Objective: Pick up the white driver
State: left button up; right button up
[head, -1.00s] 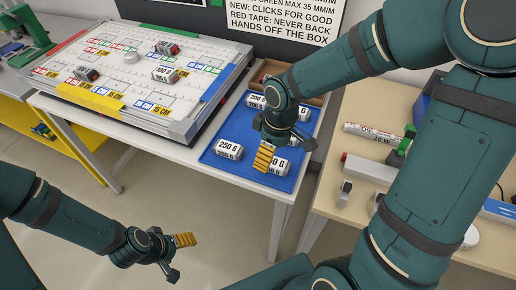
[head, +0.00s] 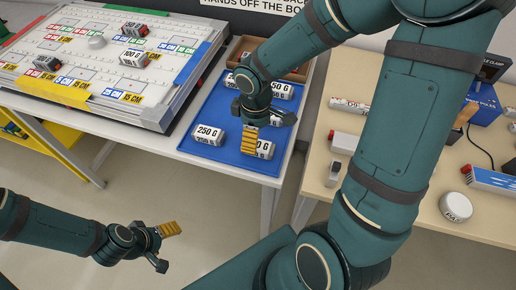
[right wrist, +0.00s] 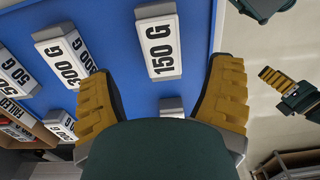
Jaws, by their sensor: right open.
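I cannot make out anything marked as a driver. On the right table lie a white tube (head: 350,105) with lettering, a white bar (head: 350,143) with a red end, and a small white block (head: 334,173); I cannot tell whether one is the white driver. My right gripper (head: 262,126) is open and empty, over the blue tray. In the right wrist view its yellow-padded fingers (right wrist: 163,88) are wide apart, with a white 150 G block (right wrist: 160,45) showing beyond and between them. My left gripper (head: 166,246) is open and empty over the floor.
A printed board (head: 140,108) with blocks stands at left. The right table also has a blue box (head: 485,103) and a round white item (head: 456,207). My right arm hides part of it.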

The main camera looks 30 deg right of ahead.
aim_at(258, 148)
notch_tip(258, 148, down, 5)
jog(key=shift+s+a+f+b, duration=0.1)
jog(key=shift+f+b, duration=0.05)
jog(key=shift+b, duration=0.95)
jog(key=shift+c, duration=1.3)
jog(key=c, duration=1.1)
